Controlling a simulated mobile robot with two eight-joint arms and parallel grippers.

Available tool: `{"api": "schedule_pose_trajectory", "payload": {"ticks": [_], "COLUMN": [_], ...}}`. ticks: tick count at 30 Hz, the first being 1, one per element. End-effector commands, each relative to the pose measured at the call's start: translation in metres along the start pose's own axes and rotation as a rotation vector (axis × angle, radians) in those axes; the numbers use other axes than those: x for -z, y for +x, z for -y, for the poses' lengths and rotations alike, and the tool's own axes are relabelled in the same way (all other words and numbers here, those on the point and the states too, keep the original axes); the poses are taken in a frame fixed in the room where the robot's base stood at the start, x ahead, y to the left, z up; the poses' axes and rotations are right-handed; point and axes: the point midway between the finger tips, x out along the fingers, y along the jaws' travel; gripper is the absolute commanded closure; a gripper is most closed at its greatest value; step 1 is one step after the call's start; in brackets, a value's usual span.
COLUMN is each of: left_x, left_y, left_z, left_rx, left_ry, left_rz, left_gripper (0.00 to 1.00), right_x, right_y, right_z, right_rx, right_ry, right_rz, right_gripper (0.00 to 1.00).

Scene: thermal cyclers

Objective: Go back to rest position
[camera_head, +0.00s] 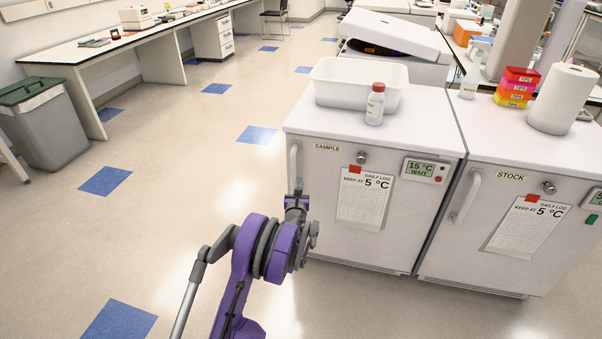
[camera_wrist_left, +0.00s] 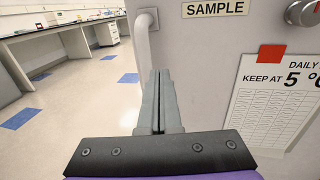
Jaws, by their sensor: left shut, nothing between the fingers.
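My left arm is purple and grey and reaches up from the bottom of the head view. My left gripper (camera_head: 297,187) is in front of the left edge of the SAMPLE fridge (camera_head: 318,205), close to its door handle (camera_head: 294,163). In the left wrist view the gripper fingers (camera_wrist_left: 159,76) are together with nothing between them. The handle (camera_wrist_left: 144,38) shows just beyond the fingertips there; I cannot tell whether they touch it. The fridge door is shut. My right gripper is not in view.
A STOCK fridge (camera_head: 553,240) stands to the right. On top are a white tub (camera_head: 335,94), a red-capped bottle (camera_head: 375,104), coloured tip boxes (camera_head: 516,88) and a paper roll (camera_head: 563,98). A grey bin (camera_head: 48,130) stands far left. The floor left of the fridge is clear.

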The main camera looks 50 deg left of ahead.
Motion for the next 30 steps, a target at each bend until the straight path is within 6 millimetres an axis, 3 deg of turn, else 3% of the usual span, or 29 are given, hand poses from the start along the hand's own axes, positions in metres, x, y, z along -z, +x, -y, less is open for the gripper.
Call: {"api": "schedule_pose_trajectory", "payload": {"ticks": [6, 14, 17, 20, 25, 30], "left_x": [0.0, 0.0, -0.006, -0.026, -0.07, -0.092], "left_y": [-0.02, -0.022, -0.026, -0.038, -0.084, -0.149], "left_z": [-0.004, -0.004, 0.001, 0.015, 0.048, 0.069], "left_rx": [0.001, 0.001, -0.001, -0.013, -0.075, -0.194], "left_ry": [-0.001, -0.002, -0.041, -0.174, -0.587, -1.023], "left_rz": [-0.001, -0.001, -0.002, -0.007, -0.053, -0.15], "left_gripper": [1.0, 1.0, 1.0, 1.0, 1.0, 1.0], "right_x": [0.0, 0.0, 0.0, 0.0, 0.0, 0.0], "right_y": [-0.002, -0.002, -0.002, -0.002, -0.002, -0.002], "right_z": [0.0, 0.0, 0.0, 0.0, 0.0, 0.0], "right_rx": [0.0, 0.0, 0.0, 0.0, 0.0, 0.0], "right_ry": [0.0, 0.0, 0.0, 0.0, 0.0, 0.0], "right_rz": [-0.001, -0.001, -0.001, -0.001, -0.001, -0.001], "right_gripper": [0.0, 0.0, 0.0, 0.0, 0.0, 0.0]}}
